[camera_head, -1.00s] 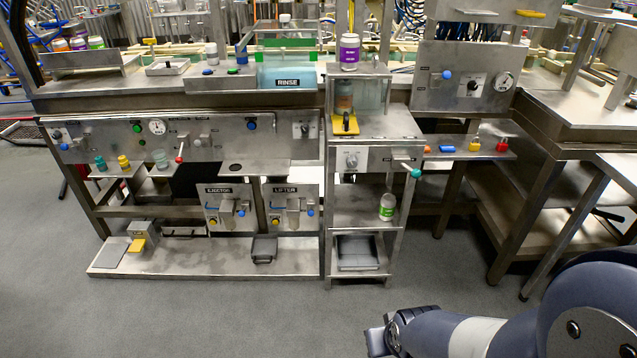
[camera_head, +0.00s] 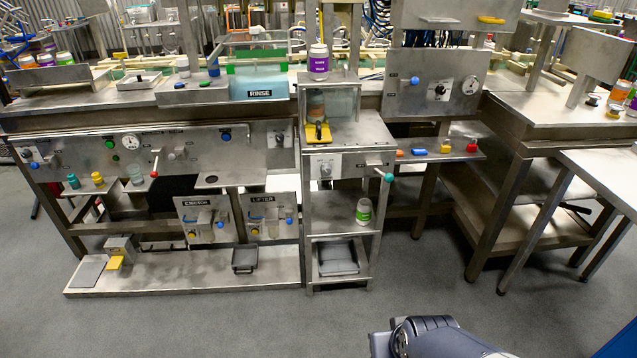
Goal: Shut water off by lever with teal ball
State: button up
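A lever with a teal ball (camera_head: 388,177) sticks out at the right side of the front panel on the narrow middle stand, below the counter top. Its thin rod runs from the panel to the ball. My arm shows at the bottom of the picture, well in front of and below the lever, over open floor. The end of my arm (camera_head: 395,342) is cut by the bottom edge. No gripper fingers can be made out, so its opening does not show. Nothing of mine touches the lever.
A dial (camera_head: 325,169) sits left of the lever on the same panel. A jar with a green label (camera_head: 363,211) stands below. A red-ball lever (camera_head: 154,174) is farther left. The floor in front is clear.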

aim_at(389, 178)
jog(key=i, duration=0.6)
jog(key=i+l+u, duration=0.1)
jog(key=i, duration=0.5)
